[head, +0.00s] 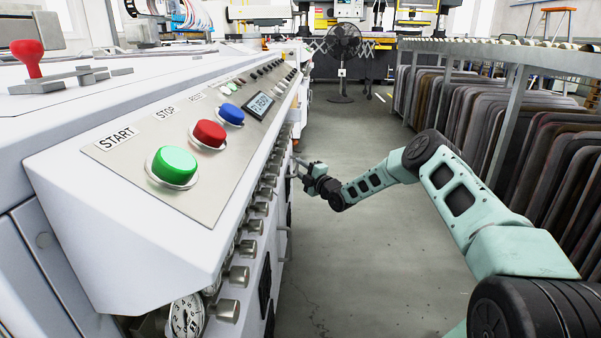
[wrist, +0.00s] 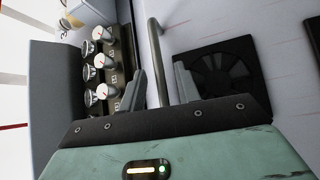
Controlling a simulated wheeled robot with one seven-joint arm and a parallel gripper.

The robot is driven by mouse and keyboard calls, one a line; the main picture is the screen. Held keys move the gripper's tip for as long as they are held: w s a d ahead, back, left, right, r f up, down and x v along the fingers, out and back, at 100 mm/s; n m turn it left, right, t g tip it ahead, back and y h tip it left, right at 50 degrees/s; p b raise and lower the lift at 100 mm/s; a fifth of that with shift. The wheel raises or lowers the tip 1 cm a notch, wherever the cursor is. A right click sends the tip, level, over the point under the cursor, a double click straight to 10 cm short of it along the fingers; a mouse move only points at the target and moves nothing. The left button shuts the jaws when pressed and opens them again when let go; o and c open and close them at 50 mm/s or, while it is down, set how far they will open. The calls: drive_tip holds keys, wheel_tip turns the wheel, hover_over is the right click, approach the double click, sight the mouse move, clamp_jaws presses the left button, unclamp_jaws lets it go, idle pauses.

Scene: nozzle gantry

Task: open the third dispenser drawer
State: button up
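My gripper (head: 300,166) reaches the side of the white machine (head: 120,225) in the head view. In the wrist view its two fingers (wrist: 161,88) stand apart. A grey metal bar handle (wrist: 155,50) runs between them, with a gap visible on both sides. The bar stands out from the white panel. Its near end is hidden behind my gripper body. I cannot make out a drawer front or tell which drawer this handle belongs to.
A row of silver knobs (wrist: 104,60) is left of the handle in the wrist view, and a dark fan grille (wrist: 215,68) is right of it. Start, stop and reset buttons (head: 209,133) top the panel. Racks of dark boards (head: 540,150) stand at right. The aisle floor (head: 350,270) is clear.

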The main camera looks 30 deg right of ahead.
clamp_jaws()
drive_tip(key=s+d+b, duration=0.1)
drive_tip(key=s+d, duration=0.9)
drive_tip(key=d, duration=0.6)
drive_tip(key=s+d+b, duration=0.1)
drive_tip(key=s+d, duration=1)
drive_tip(key=d, duration=0.4)
drive_tip(key=shift+s+d, duration=0.25)
drive_tip(key=shift+d, duration=0.15)
unclamp_jaws()
